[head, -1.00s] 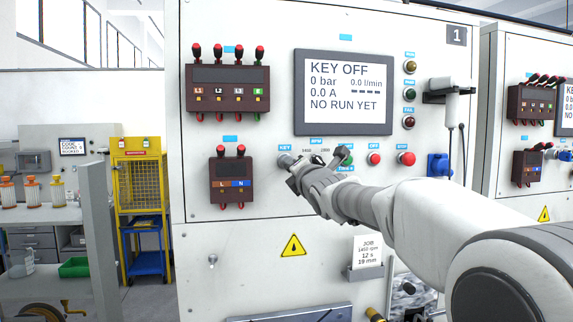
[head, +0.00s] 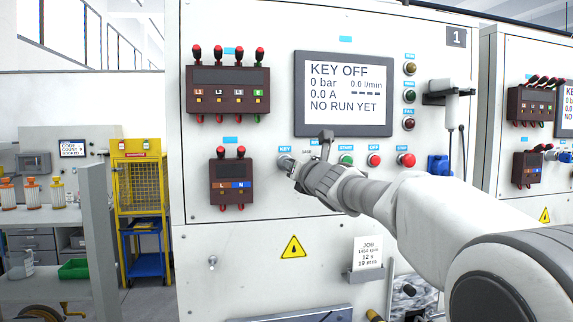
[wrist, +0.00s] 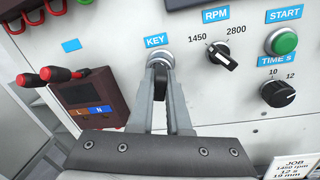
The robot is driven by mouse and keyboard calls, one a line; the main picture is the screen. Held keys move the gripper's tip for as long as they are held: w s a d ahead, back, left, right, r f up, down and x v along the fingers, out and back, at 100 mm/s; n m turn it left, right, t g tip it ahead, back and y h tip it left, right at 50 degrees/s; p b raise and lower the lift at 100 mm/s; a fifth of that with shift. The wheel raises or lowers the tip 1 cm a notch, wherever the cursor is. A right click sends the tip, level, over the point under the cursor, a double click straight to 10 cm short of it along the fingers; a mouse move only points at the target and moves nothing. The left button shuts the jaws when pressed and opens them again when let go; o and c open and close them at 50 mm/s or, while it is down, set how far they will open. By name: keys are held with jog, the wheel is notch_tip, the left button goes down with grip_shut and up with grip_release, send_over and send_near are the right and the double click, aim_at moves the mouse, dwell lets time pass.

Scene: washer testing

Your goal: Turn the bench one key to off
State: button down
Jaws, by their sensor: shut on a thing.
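The bench one key switch (head: 285,162) is on the white panel under the blue KEY label, left of the RPM knob. In the wrist view the round metal key switch (wrist: 159,58) sits just beyond my fingertips. My gripper (head: 292,168) is at the switch; in the wrist view my gripper (wrist: 160,75) has its fingers closed together on the key. The key itself is mostly hidden between the fingers. The bench one screen (head: 343,93) reads KEY OFF, 0 bar, 0.0 A, NO RUN YET.
Close right of the key are the RPM knob (wrist: 222,55), the TIME knob (wrist: 278,93) and the green START button (wrist: 284,42). A dark L/N terminal block (head: 231,182) stands out left of the key. A job card (head: 367,252) is below.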

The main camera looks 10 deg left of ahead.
jog(key=shift+n, duration=0.3)
jog(key=n, duration=0.3)
jog(key=shift+r, duration=0.1)
jog(key=c, duration=0.8)
grip_release()
jog(key=shift+s, duration=0.1)
